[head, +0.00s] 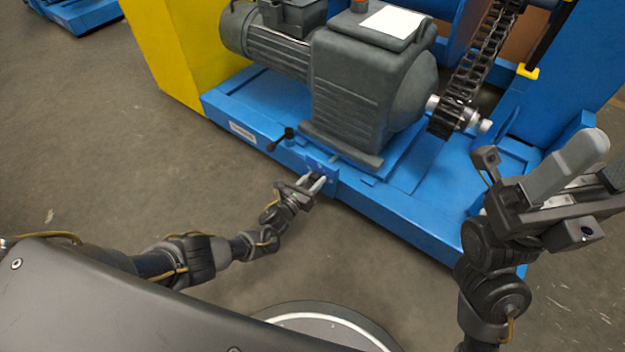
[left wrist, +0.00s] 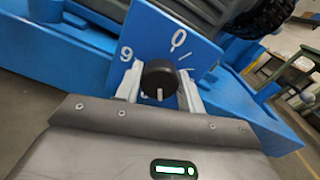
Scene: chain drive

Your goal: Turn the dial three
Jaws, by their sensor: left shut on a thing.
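The dial is a black round knob (left wrist: 160,80) with a pale pointer line, set on a blue plate (left wrist: 150,35) marked with the figures 9 and 0 and a slanted stroke. The plate also shows in the head view (head: 322,165) on the front of the blue base. My left gripper (head: 318,182) is at the plate; in the left wrist view its two pale fingers (left wrist: 158,90) stand on either side of the knob, shut on it. My right gripper (head: 578,175) is raised at the right, and its fingers show apart with nothing between them.
A grey motor and gearbox (head: 365,95) stand on the blue base (head: 400,215), with a chain (head: 490,45) on a sprocket at the right. A black-knobbed lever (head: 283,138) sticks out left of the plate. The grey floor in front is clear.

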